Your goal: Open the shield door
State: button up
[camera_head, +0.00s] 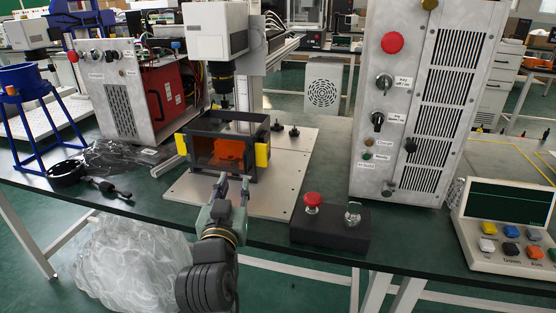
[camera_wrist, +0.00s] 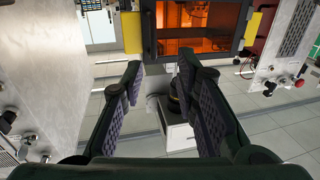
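The shield (camera_head: 203,150) is a dark-framed box with see-through panels on a pale base plate, under the machine's spindle. A yellow block (camera_head: 181,144) is on its left side and another yellow block (camera_head: 263,151) on its right. The front looks closed. My gripper (camera_head: 234,183) is in front of the shield, low and near its middle. It is open and empty, its fingers pointing at the shield. In the wrist view, the shield (camera_wrist: 203,47) is at the top, beyond the spread fingers of my gripper (camera_wrist: 160,71).
A dark box with a red button (camera_head: 312,199) sits right of the base plate. A tall control cabinet (camera_head: 375,160) stands further right, with a button console (camera_head: 480,245) beside it. A cabinet (camera_head: 120,105) and blue stand (camera_head: 35,130) are at left.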

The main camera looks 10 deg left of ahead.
aim_at(245, 164)
jog(key=w, duration=0.3)
jog(key=w+p, duration=0.1)
jog(key=w, duration=0.3)
jog(key=w+a+p, duration=0.1)
jog(key=w, duration=0.3)
jog(key=shift+f, duration=0.3)
jog(key=shift+c, duration=0.3)
jog(key=c, duration=0.6)
